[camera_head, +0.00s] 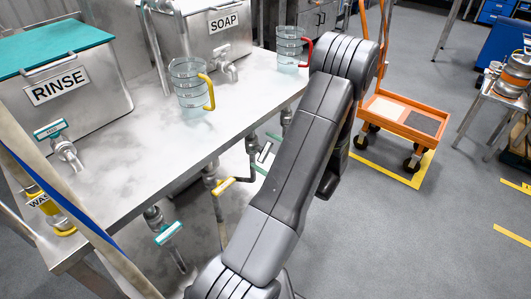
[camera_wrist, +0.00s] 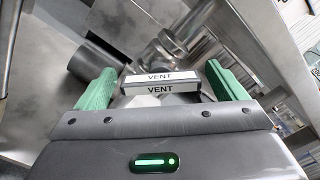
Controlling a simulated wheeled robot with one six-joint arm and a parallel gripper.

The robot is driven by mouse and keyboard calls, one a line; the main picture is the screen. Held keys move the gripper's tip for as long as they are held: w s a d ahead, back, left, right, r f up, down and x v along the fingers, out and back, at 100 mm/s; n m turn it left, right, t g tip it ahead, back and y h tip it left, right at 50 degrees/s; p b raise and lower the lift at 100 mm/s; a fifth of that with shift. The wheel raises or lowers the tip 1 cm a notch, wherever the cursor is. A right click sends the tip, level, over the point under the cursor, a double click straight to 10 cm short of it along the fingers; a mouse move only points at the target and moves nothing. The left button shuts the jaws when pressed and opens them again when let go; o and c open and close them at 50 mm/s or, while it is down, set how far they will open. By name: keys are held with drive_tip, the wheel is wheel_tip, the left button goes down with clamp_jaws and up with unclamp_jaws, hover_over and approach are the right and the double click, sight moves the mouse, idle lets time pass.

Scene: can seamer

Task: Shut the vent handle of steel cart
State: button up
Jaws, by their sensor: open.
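The vent handle (camera_wrist: 160,82) is a pale bar marked VENT, lying across the picture in the wrist view. Its mount on the valve is partly hidden. My gripper (camera_wrist: 162,88) is open, with one green finger near each end of the handle; I cannot tell whether either finger touches it. A white handle (camera_head: 265,152) under the steel cart (camera_head: 125,135) shows in the head view, its label too small to read.
Teal (camera_head: 168,233) and yellow (camera_head: 224,185) handles sit on other pipes under the cart top. RINSE (camera_head: 60,85) and SOAP (camera_head: 222,22) tanks and two jugs (camera_head: 188,85) stand on it. An orange trolley (camera_head: 400,118) stands to the right, with open floor in front.

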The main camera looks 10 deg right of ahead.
drive_tip(key=shift+w, duration=0.1)
drive_tip(key=c, duration=1)
drive_tip(key=shift+m, duration=0.4)
drive_tip(key=m+p, duration=0.2)
drive_tip(key=m, duration=0.1)
drive_tip(key=shift+r+m, duration=0.1)
drive_tip(key=shift+m, duration=0.2)
drive_tip(key=shift+m+p, duration=1.15)
drive_tip(key=shift+m, duration=1.15)
drive_tip(key=o, duration=1)
